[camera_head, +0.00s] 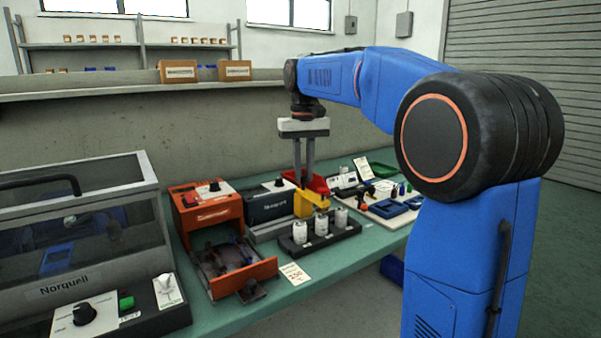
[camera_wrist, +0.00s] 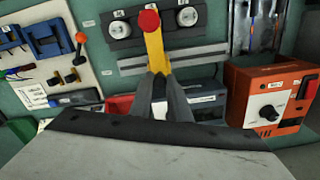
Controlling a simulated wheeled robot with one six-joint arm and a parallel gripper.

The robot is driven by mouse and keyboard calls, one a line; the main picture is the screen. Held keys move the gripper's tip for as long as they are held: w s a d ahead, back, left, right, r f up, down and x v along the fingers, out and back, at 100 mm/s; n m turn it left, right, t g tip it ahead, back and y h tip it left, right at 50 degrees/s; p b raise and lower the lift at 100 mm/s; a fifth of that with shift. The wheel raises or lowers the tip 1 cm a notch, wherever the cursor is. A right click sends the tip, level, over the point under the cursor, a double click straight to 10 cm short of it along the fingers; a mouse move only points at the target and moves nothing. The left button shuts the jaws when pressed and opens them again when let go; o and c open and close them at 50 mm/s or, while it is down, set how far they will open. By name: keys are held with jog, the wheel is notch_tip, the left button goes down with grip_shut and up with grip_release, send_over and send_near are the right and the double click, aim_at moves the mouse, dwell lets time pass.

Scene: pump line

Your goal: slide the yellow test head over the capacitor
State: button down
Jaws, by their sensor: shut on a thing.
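My gripper (camera_head: 304,186) points down over the bench, its two long grey fingers shut on the yellow test head (camera_head: 309,202). In the wrist view, the test head's yellow arm (camera_wrist: 155,52) runs out from the fingers to a round red end (camera_wrist: 149,21). Three white capacitors stand upright in a black block (camera_head: 316,243): a left one (camera_head: 300,233), a middle one (camera_head: 321,226) and a right one (camera_head: 341,217). The red end lies between two capacitors in the wrist view and hides the middle one. I cannot tell whether it touches it.
An orange test unit (camera_head: 215,206) with an open tray stands left of the block, a dark instrument (camera_head: 268,204) behind. A red bin (camera_head: 318,184) is close behind the test head. A white tool board (camera_head: 385,205) lies right. A price-like card (camera_head: 294,273) lies in front.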

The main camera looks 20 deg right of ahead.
jog(key=c, duration=1.7)
grip_release()
jog(key=shift+o, duration=0.2)
jog(key=shift+r, duration=0.15)
notch_tip(320, 180, up, 17)
jog(key=shift+s, duration=0.1)
jog(key=s+a+f+t, duration=0.1)
jog(key=s+f+t, duration=0.1)
jog(key=s+f, duration=1.4)
jog(key=s+a+f+n+t, duration=0.1)
jog(key=s+a+f+t, duration=0.1)
jog(key=s+f, duration=1.5)
notch_tip(320, 180, down, 5)
jog(key=shift+s+f+t, duration=0.1)
jog(key=shift+s+t, duration=0.1)
jog(key=shift+t, duration=0.2)
